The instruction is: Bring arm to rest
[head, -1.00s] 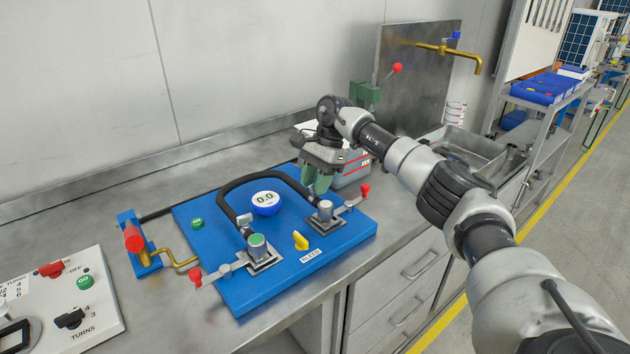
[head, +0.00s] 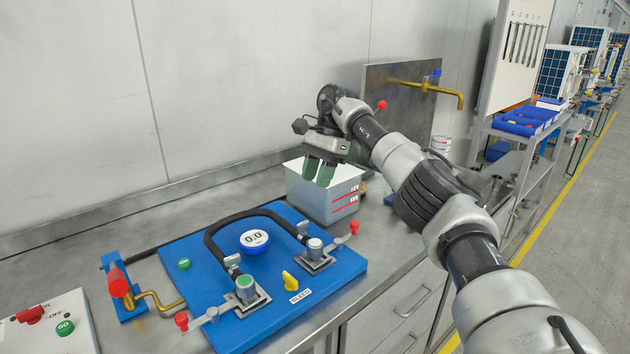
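My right arm reaches in from the lower right. Its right gripper (head: 317,174) has green fingers pointing down, with a small gap between them and nothing held. It appears in front of and above the grey bin (head: 318,203), beyond the blue test board (head: 340,273). My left gripper is not in view.
The board carries a black hose (head: 232,219), a round gauge (head: 254,240) reading 0.0, a yellow bleed knob (head: 290,281) and red-tipped clamp levers. A red-handled valve (head: 118,281) and a white control panel (head: 68,310) are at left. A metal splash plate (head: 385,105) with a brass tap (head: 440,88) stands behind.

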